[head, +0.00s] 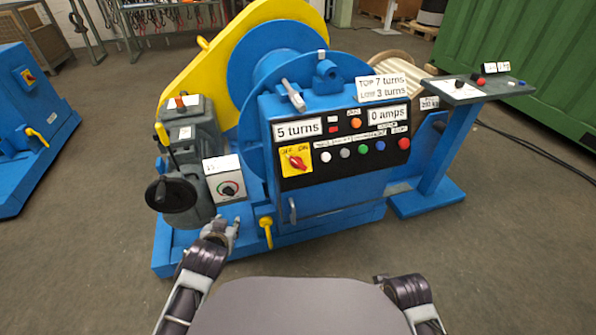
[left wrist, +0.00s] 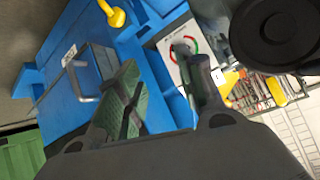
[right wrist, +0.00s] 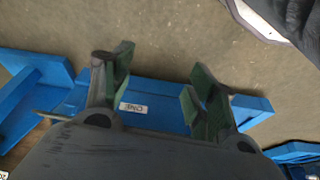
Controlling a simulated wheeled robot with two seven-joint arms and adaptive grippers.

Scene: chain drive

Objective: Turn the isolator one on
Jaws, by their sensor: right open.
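A red rotary switch (head: 297,162) sits on a yellow plate marked OFF and ON at the left of the black control panel; its exact setting is hard to read. A similar red switch on yellow (head: 28,76) is on the blue machine at far left. Which one is isolator one, I cannot tell. My left gripper (head: 226,232) is below the white dial box (head: 222,169), well below and left of the panel. In the left wrist view its fingers (left wrist: 160,75) are apart and empty. My right gripper (right wrist: 160,70) is open and empty.
The winch's black handwheel (head: 171,194) and yellow levers (head: 266,228) stick out near my left gripper. A blue stand (head: 436,150) with a small control desk is at the right. A green container (head: 530,70) stands behind it. Floor in front is clear.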

